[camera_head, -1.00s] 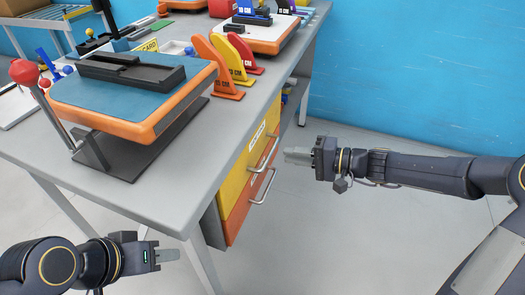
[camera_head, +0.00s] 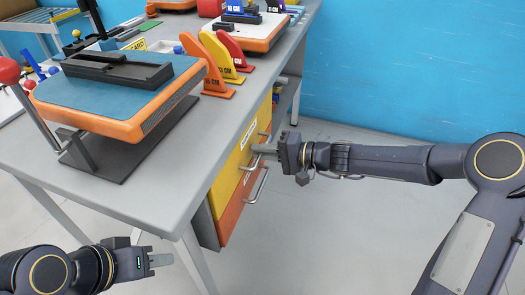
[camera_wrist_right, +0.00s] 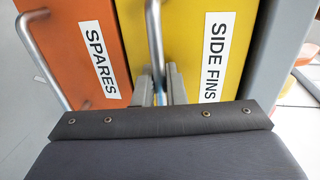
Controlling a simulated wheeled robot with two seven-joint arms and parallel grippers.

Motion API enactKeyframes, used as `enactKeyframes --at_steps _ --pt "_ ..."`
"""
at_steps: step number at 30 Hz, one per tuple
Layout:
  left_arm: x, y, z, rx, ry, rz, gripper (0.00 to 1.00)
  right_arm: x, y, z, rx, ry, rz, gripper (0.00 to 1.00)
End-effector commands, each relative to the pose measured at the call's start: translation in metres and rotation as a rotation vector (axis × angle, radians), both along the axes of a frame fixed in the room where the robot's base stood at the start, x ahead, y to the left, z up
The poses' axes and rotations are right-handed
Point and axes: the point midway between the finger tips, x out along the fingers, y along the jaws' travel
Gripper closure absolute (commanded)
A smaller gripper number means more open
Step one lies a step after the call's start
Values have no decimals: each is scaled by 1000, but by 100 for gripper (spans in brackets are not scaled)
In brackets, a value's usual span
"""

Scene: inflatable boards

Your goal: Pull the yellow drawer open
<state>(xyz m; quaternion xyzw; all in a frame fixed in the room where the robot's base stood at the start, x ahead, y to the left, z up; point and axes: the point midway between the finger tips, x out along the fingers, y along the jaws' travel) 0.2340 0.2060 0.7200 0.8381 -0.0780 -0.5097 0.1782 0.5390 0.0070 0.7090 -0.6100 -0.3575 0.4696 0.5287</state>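The yellow drawer (camera_head: 228,183) is at the top of the cabinet under the table and looks closed. In the right wrist view the yellow drawer (camera_wrist_right: 188,45) carries a "SIDE FINS" label and a metal bar handle (camera_wrist_right: 155,40). My right gripper (camera_head: 262,149) is at this handle. In the wrist view the fingers of the right gripper (camera_wrist_right: 160,88) stand apart with the handle's end between them; whether they touch it is unclear. My left gripper (camera_head: 160,260) is low at the left front, away from the drawer, with nothing visible in it; its finger gap is not clear.
The orange "SPARES" drawer (camera_head: 232,212), with its own handle (camera_head: 258,187), lies just below the yellow one. The grey table (camera_head: 165,185) bears an orange-edged board stand (camera_head: 125,128) and several fins (camera_head: 214,80). The floor right of the cabinet is clear.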

Motion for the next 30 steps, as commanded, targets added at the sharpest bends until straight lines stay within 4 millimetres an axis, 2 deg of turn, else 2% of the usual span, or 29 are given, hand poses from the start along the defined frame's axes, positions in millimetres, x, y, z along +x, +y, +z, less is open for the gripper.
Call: enactKeyframes --at_steps 8,14,20,30 --pt "0 0 0 0 0 0 64 0 -2 0 0 0 0 100" --pt "0 0 -3 0 0 0 64 -5 -18 -1 -2 -2 -3 100" --pt "0 0 -8 0 0 0 64 -17 -56 -1 -3 -1 -6 100" --pt "0 0 -8 0 0 0 64 -46 -145 0 -3 1 -7 100"
